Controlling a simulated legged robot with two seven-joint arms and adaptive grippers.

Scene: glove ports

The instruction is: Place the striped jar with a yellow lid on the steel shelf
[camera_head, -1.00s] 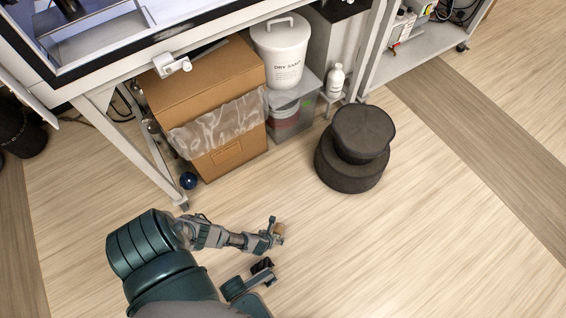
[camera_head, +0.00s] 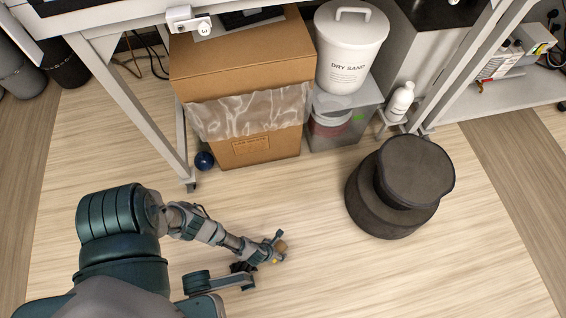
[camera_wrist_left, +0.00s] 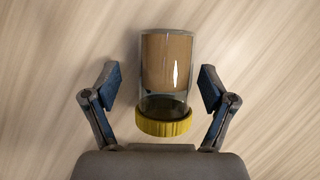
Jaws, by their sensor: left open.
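The jar with a yellow lid (camera_wrist_left: 164,90) is clear with a broad brown band. In the left wrist view it lies between the two fingers of my left gripper (camera_wrist_left: 160,92), lid towards the palm, with a gap on each side. My left gripper is open and low over the floor in the head view (camera_head: 264,252). There the jar (camera_head: 281,246) is a small tan patch at the fingertips. Whether it rests on the floor is unclear. Another dark arm end (camera_head: 235,280) beside it may be my right gripper; its jaws are unclear. I cannot pick out the steel shelf for certain.
A round dark step stool (camera_head: 415,172) stands on the floor to the right. A cardboard box (camera_head: 245,80), a white dry sand bucket (camera_head: 350,50) and a white bottle (camera_head: 400,102) are under the bench. A blue ball (camera_head: 204,160) lies by its leg. The front floor is clear.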

